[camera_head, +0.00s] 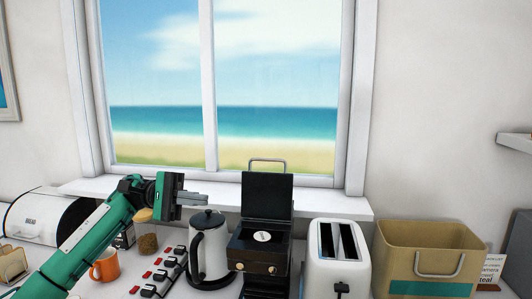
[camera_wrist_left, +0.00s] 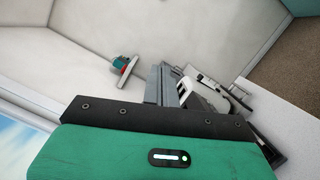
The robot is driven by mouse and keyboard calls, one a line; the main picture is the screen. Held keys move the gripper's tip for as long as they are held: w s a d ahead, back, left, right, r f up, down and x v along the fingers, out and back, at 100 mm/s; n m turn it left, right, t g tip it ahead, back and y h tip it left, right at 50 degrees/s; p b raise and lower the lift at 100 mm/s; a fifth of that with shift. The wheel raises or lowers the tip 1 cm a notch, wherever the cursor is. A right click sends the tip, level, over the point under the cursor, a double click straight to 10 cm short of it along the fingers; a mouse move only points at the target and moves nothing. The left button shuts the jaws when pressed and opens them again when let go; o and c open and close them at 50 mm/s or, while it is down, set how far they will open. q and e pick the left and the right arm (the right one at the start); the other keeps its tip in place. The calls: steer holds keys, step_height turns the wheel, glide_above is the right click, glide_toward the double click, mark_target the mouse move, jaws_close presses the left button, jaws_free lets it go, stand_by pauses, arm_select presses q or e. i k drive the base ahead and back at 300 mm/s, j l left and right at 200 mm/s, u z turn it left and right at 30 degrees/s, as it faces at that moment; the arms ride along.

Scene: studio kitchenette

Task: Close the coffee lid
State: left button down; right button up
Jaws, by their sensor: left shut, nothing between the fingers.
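The black coffee machine (camera_head: 258,254) stands on the counter at the centre of the head view. Its black lid (camera_head: 267,196) is open and stands upright at the back, with a metal handle at its top edge. A round white disc shows in the machine's open top. My left gripper (camera_head: 206,199) is shut and empty, to the left of the raised lid and apart from it, above the kettle. Its grey fingers also show in the left wrist view (camera_wrist_left: 168,86). My right gripper is in neither view.
A kettle (camera_head: 209,249) stands left of the machine, below my gripper, and a white toaster (camera_head: 325,272) stands to the right. A tan bin (camera_head: 400,249), an orange mug (camera_head: 105,266), a jar (camera_head: 146,243) and a power strip (camera_head: 160,279) crowd the counter. The window is behind.

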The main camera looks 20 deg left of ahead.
mark_target(265, 195)
steer(key=i+j, duration=0.2)
steer(key=i, duration=0.25)
steer(key=i+j, duration=0.15)
steer(key=i, duration=0.35)
